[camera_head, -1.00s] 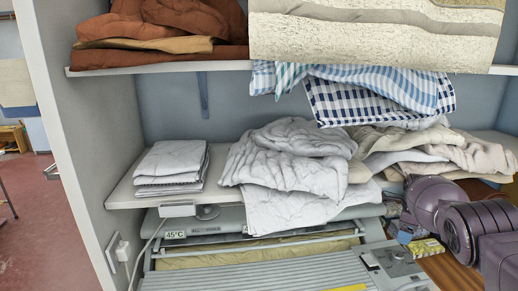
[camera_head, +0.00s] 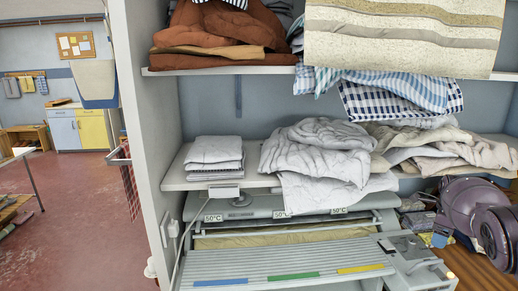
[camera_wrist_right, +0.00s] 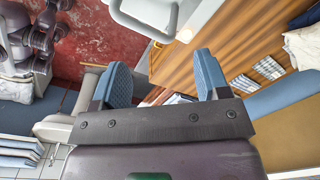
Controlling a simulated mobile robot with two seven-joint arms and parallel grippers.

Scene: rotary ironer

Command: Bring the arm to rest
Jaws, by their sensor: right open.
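My right gripper shows in the wrist view (camera_wrist_right: 161,82) with its two blue fingers spread wide apart and nothing between them. In the head view my purple right arm (camera_head: 470,200) is at the right edge, beside the control-panel end of the rotary ironer (camera_head: 285,255). Whether the gripper touches anything there is hard to make out in the head view. My left gripper is not in view.
Above the ironer, a shelf holds a folded white stack (camera_head: 214,155) and loose white cloth (camera_head: 318,155). Checked cloths (camera_head: 400,97) hang from the upper shelf, beside brown cloth (camera_head: 215,35). Open red floor (camera_head: 70,225) lies at left.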

